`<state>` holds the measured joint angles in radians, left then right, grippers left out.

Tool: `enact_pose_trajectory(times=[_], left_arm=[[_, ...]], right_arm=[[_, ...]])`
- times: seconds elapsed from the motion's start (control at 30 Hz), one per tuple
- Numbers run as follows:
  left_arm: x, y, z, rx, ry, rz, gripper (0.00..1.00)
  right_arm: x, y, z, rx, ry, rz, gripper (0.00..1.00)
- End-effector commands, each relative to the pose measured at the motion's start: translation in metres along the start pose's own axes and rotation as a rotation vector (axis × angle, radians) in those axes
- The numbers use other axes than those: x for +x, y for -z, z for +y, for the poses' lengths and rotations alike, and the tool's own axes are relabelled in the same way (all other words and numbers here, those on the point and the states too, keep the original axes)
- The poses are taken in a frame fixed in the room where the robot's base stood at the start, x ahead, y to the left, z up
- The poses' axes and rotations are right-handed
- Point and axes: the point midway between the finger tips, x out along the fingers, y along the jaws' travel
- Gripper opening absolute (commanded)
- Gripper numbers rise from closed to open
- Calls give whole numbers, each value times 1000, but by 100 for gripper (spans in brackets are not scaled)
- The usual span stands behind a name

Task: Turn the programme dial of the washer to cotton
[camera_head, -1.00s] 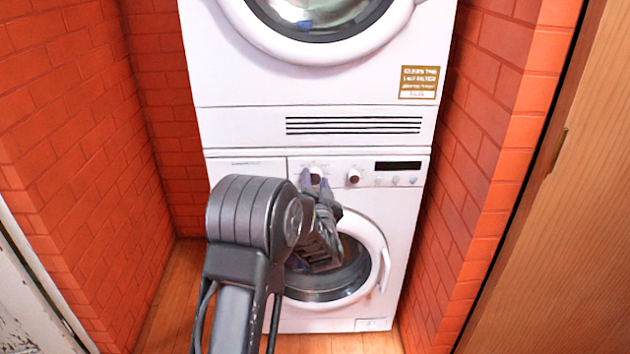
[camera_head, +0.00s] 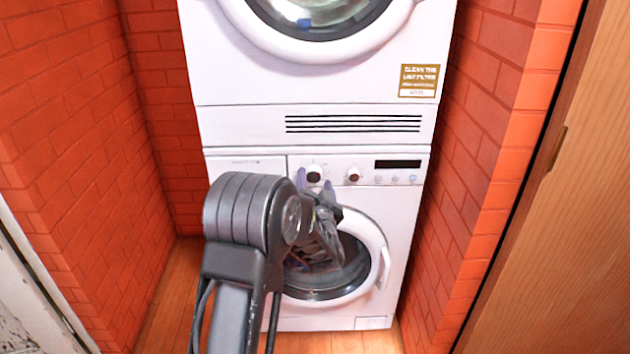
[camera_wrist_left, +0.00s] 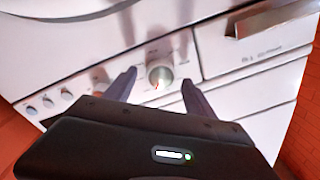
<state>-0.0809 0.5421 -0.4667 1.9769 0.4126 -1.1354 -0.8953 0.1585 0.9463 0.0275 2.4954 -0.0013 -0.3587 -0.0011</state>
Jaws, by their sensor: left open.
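The washer (camera_head: 228,165) is the lower white machine, with a control panel along its top edge. Its programme dial (camera_head: 314,173) is the left of two round knobs on the panel. My left gripper (camera_head: 314,183) is open in front of the panel, its fingertips just below the dial and apart from it. In the left wrist view the dial (camera_wrist_left: 159,73) appears as a pale round knob between and a little beyond the two spread fingers (camera_wrist_left: 158,80). The printed programme marks around it are too small to read. My right gripper is not in view.
A second knob (camera_head: 353,175), a dark display (camera_head: 398,164) and small buttons lie to the right. The washer's round door (camera_head: 372,240) is below, behind my left arm. A dryer (camera_head: 230,75) is stacked above. Brick walls (camera_head: 490,130) close in both sides.

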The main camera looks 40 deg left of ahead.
Motion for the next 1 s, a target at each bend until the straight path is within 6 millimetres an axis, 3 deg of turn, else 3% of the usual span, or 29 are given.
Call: enact_pose_trajectory(times=[0.4,1.0], left_arm=[[-62,0,0,0,-3,-1,64],[-68,0,0,0,-1,0,64]], right_arm=[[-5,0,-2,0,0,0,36],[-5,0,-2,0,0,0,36]])
